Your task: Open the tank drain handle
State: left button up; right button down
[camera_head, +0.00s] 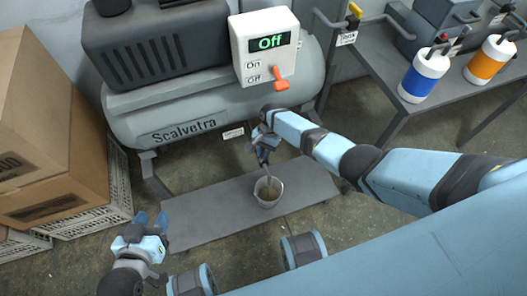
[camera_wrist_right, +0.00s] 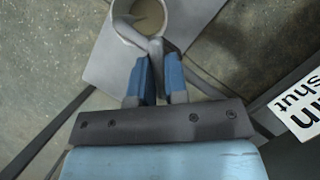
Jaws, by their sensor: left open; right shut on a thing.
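The grey tank (camera_head: 210,112), marked Scalvetra, lies at the back centre in the head view. My right gripper (camera_head: 262,148) is low in front of it, above a small pail (camera_head: 268,201). The handle's root is hidden. A white label (camera_wrist_right: 298,104) at the right reads "shut" under a cut-off word. My left gripper (camera_head: 151,221) is open and empty, at the lower left.
The pail stands on a grey floor plate (camera_head: 215,212). Cardboard boxes (camera_head: 45,140) on crates stand at the left. A bench (camera_head: 400,95) with two bottles stands at the right.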

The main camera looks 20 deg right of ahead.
jog(key=c, duration=1.1)
grip_release()
jog(key=shift+c, duration=0.2)
jog(key=p+v, duration=0.3)
jog(key=v, duration=0.4)
jog(key=shift+r, duration=0.3)
